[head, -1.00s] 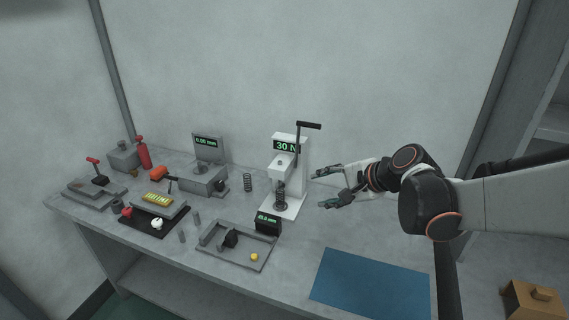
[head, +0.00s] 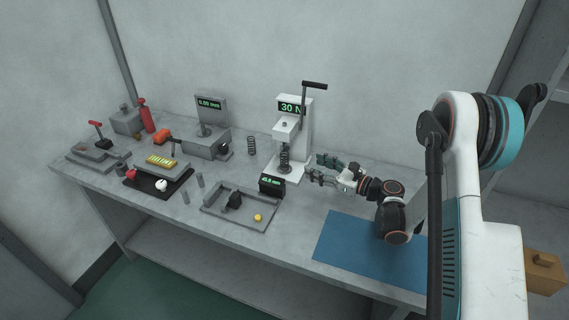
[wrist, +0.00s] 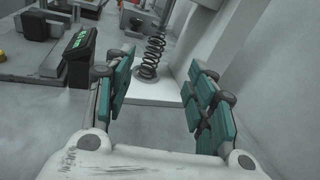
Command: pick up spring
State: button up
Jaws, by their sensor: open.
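A dark coil spring (head: 284,160) stands upright on the base of the white press (head: 297,130), under its ram. The press display reads 30 N. In the wrist view the spring (wrist: 151,58) shows beyond and between my fingertips. My gripper (head: 322,170) is open and empty, to the right of the press. Its teal finger pads (wrist: 160,85) are apart, and the spring is not between them. A second dark spring (head: 251,145) stands on the table left of the press.
A small dark display (head: 271,184) stands in front of the press, close to my gripper's left finger in the wrist view. A grey tray (head: 235,211) with a yellow knob lies in front. A blue mat (head: 345,243) lies at the right. Several fixtures fill the left side.

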aim_at(288, 158)
notch_tip(288, 158, down, 2)
jog(key=shift+d+m+y, duration=0.15)
jog(key=shift+m+y, duration=0.15)
jog(key=shift+m, duration=0.2)
jog(key=shift+f+t, duration=0.1)
jog(key=shift+t, duration=0.2)
jog(key=b+x, duration=0.2)
jog(key=x, duration=0.6)
jog(key=shift+w+a, duration=0.1)
jog(key=shift+a, duration=0.25)
jog(key=b+x, duration=0.1)
jog(key=x, duration=0.1)
jog(key=b+x, duration=0.1)
jog(key=x, duration=0.2)
jog(key=shift+s+a+f+b, duration=0.15)
jog(key=shift+s+a+b, duration=0.05)
jog(key=shift+b, duration=0.2)
jog(key=c, duration=1.1)
jog(key=shift+o, duration=0.2)
jog(key=shift+r+p, duration=0.45)
jog(key=shift+r, duration=0.15)
jog(key=p+v, duration=0.3)
jog(key=v, duration=1.5)
jog(key=shift+r+p, duration=0.15)
jog(key=shift+p, duration=0.25)
